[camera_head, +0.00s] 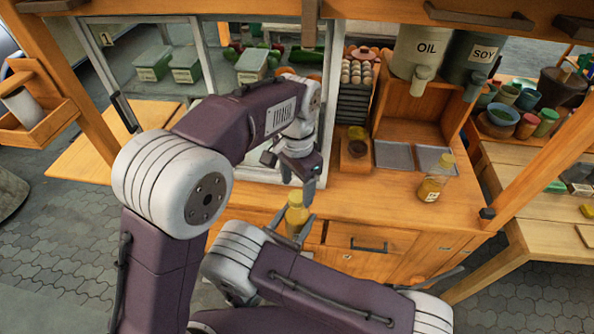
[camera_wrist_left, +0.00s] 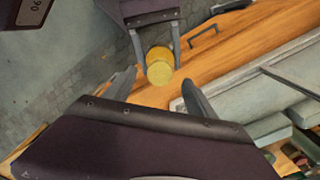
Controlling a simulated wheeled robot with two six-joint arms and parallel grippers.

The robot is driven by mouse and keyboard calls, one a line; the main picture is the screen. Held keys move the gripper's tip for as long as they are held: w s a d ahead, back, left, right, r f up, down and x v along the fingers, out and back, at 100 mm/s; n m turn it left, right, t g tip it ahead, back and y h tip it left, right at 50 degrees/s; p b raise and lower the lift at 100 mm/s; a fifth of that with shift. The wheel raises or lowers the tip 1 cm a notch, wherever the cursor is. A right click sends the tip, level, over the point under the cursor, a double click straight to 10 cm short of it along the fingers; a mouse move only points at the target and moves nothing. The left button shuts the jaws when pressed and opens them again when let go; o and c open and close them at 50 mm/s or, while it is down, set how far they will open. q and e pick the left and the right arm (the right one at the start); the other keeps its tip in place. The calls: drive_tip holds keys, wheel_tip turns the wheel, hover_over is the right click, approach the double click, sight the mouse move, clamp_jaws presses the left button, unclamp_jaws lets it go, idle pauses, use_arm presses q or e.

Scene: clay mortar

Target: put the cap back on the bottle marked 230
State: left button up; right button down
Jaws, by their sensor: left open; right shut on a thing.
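My right gripper (camera_head: 291,222) is shut on a bottle with a yellow top (camera_head: 296,200), held near the counter's front edge. The same bottle shows in the left wrist view (camera_wrist_left: 159,70), between the right fingers (camera_wrist_left: 155,45). No marking is readable on it, and I cannot tell whether its yellow top is a seated cap. My left gripper (camera_head: 291,178) is open just above this bottle. In the left wrist view its fingers (camera_wrist_left: 160,92) are apart with nothing between them. Another bottle (camera_head: 432,186) with a yellow cap stands upright on the counter at right; its label is too small to read.
The wooden counter (camera_head: 365,205) has free room between the two bottles. Grey trays (camera_head: 394,155), a small wooden box (camera_head: 354,152) and an open wooden shelf (camera_head: 407,120) stand behind. OIL (camera_head: 419,48) and SOY (camera_head: 476,55) containers hang above. A framed glass cabinet is left.

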use_arm(q)
wheel_tip(320, 180, up, 9)
drive_tip(key=shift+a+f, duration=0.1)
drive_tip(key=shift+f, duration=0.05)
idle(0.5)
drive_tip(key=a+f+n, duration=0.6)
drive_tip(key=a+f, duration=0.5)
drive_tip(key=a, duration=0.1)
use_arm(e)
drive_tip(key=shift+a, duration=0.1)
use_arm(q)
drive_tip(key=s+a+f+n+t, duration=0.1)
drive_tip(key=s+a+f+n, duration=0.5)
drive_tip(key=s+a+f, duration=0.2)
drive_tip(key=s+a, duration=0.2)
drive_tip(key=s, duration=0.1)
drive_tip(key=shift+f, duration=0.2)
drive_tip(key=shift+d, duration=0.1)
